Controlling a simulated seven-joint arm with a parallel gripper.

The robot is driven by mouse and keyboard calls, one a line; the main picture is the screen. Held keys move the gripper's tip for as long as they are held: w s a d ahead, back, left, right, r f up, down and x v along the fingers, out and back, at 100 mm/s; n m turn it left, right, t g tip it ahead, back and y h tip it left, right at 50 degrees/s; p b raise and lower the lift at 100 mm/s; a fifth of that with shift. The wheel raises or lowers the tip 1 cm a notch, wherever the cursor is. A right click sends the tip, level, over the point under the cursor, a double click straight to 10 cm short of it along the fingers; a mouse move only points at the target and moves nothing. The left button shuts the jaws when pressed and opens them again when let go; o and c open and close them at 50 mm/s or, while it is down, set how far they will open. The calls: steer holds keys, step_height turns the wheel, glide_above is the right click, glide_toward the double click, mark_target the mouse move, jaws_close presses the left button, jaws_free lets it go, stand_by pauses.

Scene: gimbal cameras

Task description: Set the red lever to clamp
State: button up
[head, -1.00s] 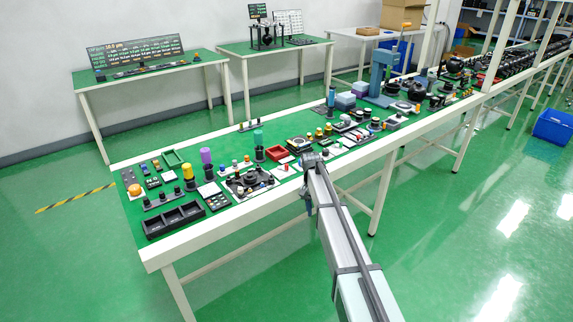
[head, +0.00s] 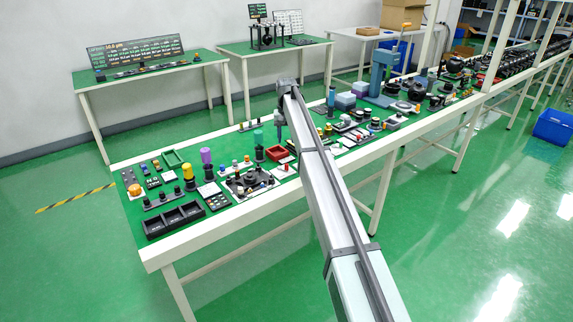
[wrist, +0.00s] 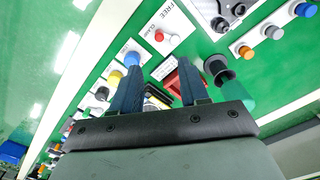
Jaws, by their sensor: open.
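The red lever (wrist: 159,37) shows as a red knob on a white plate (wrist: 172,25) in the wrist view. FREE is printed along the plate's upper right side, with smaller lettering on its left. The lever lies above and beyond my fingertips, apart from them. My gripper (wrist: 157,66) is open, with two dark blue fingers and nothing held between them. In the head view my gripper (head: 280,130) hangs over the long green bench, near a red tray. The lever is too small to read surely there.
A red tray (head: 277,152) and a teal cylinder (head: 258,137) stand close to my gripper. Black bins (head: 174,218) sit at the bench's near left end. A blue press (head: 378,75) stands farther right. The bench is crowded with small parts.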

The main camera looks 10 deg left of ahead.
step_height(320, 180, down, 13)
steer(key=shift+r, duration=0.1)
stand_by(0.4)
jaws_close()
stand_by(0.4)
